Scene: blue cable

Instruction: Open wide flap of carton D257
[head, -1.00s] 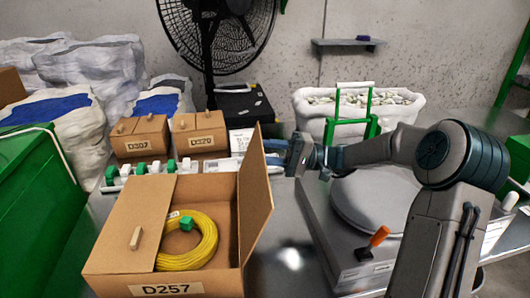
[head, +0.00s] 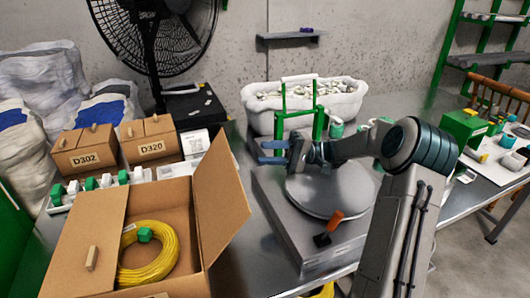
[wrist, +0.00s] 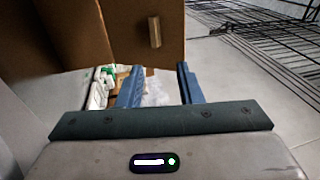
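Carton D257 (head: 172,288) stands at the lower left of the head view; its label is cut off there now. Its right flap (head: 220,190) stands up, leaning outward. Its left flap (head: 88,240) lies flat over the left part and bears a small tab (head: 92,258). A coiled yellow cable (head: 160,265) with a green piece lies in the uncovered part. My gripper (head: 264,152) is open and empty, to the right of the upright flap and apart from it. In the wrist view, the blue fingers (wrist: 158,78) are spread below a cardboard panel with a tab (wrist: 155,28).
Cartons D302 (head: 86,150) and D320 (head: 151,138) stand behind, with a row of green and white pieces (head: 100,184) before them. A scale-like device (head: 275,215) with an orange-handled lever (head: 329,228) lies under my arm. A white tub (head: 345,100) and green frame (head: 300,112) stand behind it.

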